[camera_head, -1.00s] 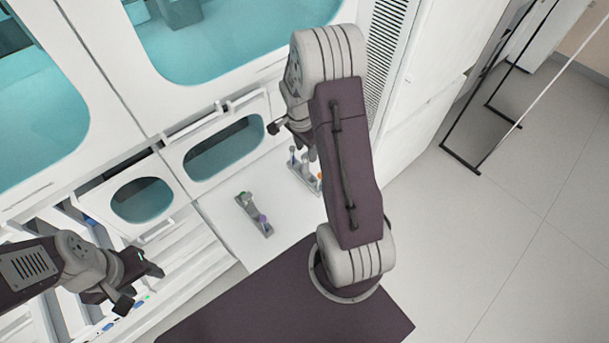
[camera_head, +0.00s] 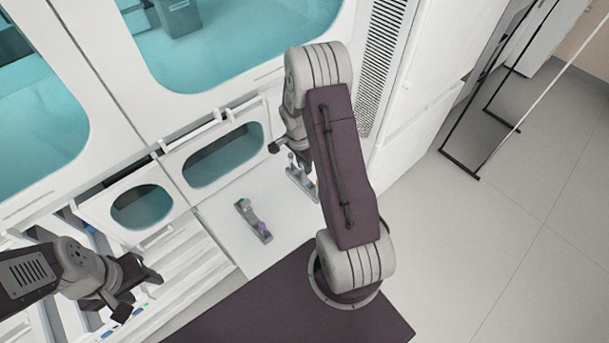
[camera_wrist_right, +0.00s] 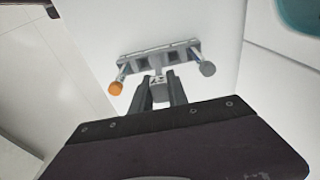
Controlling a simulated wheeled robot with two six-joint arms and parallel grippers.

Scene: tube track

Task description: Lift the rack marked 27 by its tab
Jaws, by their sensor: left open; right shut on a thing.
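A grey rack (camera_wrist_right: 188,49) shows in the right wrist view, with an orange-capped tube (camera_wrist_right: 115,88) at its left and a grey-capped tube (camera_wrist_right: 207,69) at its right. A small marked tab (camera_wrist_right: 157,79) stands out from its middle; its number is too small to read surely. My right gripper (camera_wrist_right: 158,86) is shut on this tab. In the head view the rack (camera_head: 296,178) is partly hidden by my right arm. I cannot tell whether it touches the white surface. My left gripper (camera_head: 139,288) is open and empty, far to the left.
A second grey rack (camera_head: 251,218), with green and purple caps, lies on the white worktop (camera_head: 225,242), left of the held rack. White cabinet walls with oval windows (camera_head: 222,155) stand behind. White drawers or rails lie near my left gripper.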

